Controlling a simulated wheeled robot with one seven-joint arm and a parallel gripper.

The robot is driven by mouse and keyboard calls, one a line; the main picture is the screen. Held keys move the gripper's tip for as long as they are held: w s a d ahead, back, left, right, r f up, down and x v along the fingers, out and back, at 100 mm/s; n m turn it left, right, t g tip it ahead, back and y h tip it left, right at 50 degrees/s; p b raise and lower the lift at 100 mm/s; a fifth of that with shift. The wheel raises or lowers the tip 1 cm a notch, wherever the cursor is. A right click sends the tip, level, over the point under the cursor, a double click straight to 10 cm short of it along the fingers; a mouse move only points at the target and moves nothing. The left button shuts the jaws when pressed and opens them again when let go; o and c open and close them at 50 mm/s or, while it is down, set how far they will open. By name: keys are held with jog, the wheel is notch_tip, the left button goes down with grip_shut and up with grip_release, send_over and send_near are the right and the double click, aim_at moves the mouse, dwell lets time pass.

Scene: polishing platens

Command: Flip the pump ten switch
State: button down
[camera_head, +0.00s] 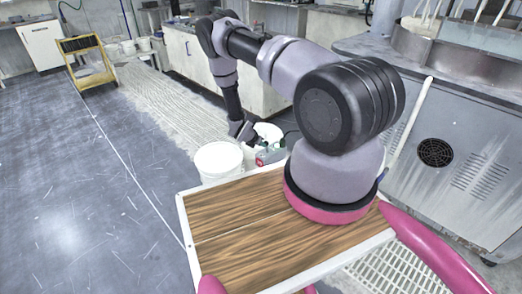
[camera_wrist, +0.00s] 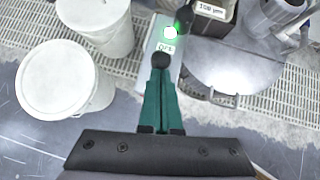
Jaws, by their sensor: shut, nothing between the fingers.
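My gripper (camera_wrist: 160,62) is shut and empty, its green fingers ending in a dark tip. In the wrist view the tip overlaps the lower part of a pale narrow box (camera_wrist: 150,58). The box carries a lit green light (camera_wrist: 170,32) and a small label (camera_wrist: 166,48) too small to read surely. A dark rounded part (camera_wrist: 185,17) stands just right of the light; I cannot tell whether it is the switch lever. Whether the tip touches the box is unclear. In the head view my gripper (camera_head: 243,132) points down near the floor containers, and the switch cannot be made out.
Two white lidded buckets (camera_wrist: 62,80) (camera_wrist: 95,15) stand left of the box. A round metal lid (camera_wrist: 238,62) and a labelled dark container (camera_wrist: 212,12) are on its right, above floor grating (camera_wrist: 262,105). A yellow cart (camera_head: 88,62) stands far left; the left floor is clear.

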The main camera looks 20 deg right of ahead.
aim_at(266, 143)
jog(key=d+y, duration=0.1)
jog(key=w+d+r+g+y, duration=0.1)
jog(key=y, duration=0.1)
jog(key=shift+d, duration=0.4)
jog(key=shift+w+d+r, duration=0.1)
jog(key=shift+w+d, duration=0.2)
jog(key=shift+d, duration=0.55)
jog(key=shift+a, duration=0.1)
jog(key=shift+r, duration=0.1)
jog(key=shift+r, duration=0.7)
